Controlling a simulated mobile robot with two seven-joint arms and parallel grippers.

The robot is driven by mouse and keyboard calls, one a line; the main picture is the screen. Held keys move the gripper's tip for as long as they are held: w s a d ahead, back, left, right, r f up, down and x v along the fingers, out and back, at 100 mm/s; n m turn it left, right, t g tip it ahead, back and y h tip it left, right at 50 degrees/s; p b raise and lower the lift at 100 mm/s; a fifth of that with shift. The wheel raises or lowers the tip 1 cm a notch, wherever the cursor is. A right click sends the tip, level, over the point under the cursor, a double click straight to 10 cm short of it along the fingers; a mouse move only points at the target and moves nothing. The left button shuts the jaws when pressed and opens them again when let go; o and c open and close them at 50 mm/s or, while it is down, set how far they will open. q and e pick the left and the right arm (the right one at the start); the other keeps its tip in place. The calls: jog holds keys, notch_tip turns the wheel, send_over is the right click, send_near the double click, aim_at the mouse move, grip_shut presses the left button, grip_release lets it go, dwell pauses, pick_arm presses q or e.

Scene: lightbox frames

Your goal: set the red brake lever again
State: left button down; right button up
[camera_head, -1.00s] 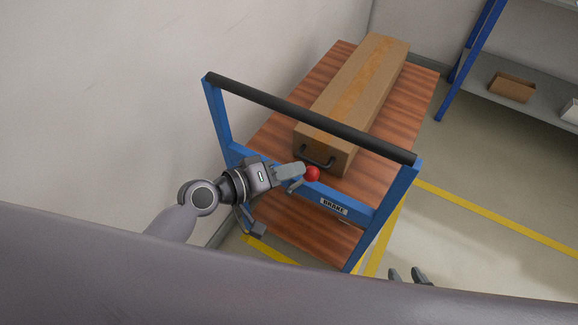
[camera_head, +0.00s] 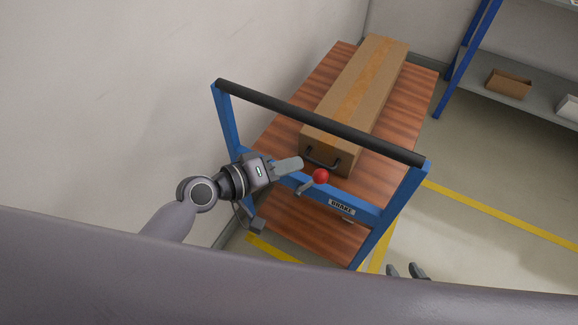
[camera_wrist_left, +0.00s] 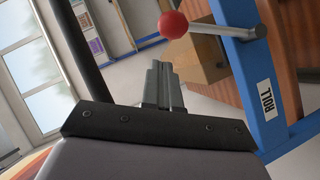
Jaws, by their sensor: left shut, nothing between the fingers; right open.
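The red ball knob (camera_head: 320,176) of the brake lever stands out on a grey rod from the blue crossbar of the cart. In the left wrist view the knob (camera_wrist_left: 173,24) is beyond and above the fingertips, its rod running right to the blue bar. A BRAKE label (camera_head: 342,207) is right of the lever; a ROLL label (camera_wrist_left: 267,100) shows in the wrist view. I cannot tell the lever's setting. My left gripper (camera_head: 298,164) is shut and empty, just left of the knob with a small gap. My right gripper (camera_head: 408,271) is open, low right, partly hidden.
The cart has a black push bar (camera_head: 320,122) above the lever and a wooden deck (camera_head: 406,105). A long cardboard box (camera_head: 362,90) with a dark handle lies on it. A wall is at left, a shelf (camera_head: 500,75) at right. The floor right of the cart is clear.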

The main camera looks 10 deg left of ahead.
pick_arm(q)
jog(key=v, duration=1)
jog(key=shift+r+b, duration=0.4)
jog(key=shift+b, duration=0.05)
jog(key=shift+a, duration=0.15)
jog(key=s+a+f+m+y, duration=0.2)
jog(key=s+a+f+y, duration=0.1)
jog(key=f, duration=0.5)
jog(key=s+a+f+m+t+y, duration=0.1)
jog(key=s+a+f+m+y, duration=0.2)
jog(key=s+f+y, duration=0.3)
notch_tip(320, 180, down, 2)
jog(key=shift+a+f, duration=0.2)
jog(key=shift+a, duration=0.25)
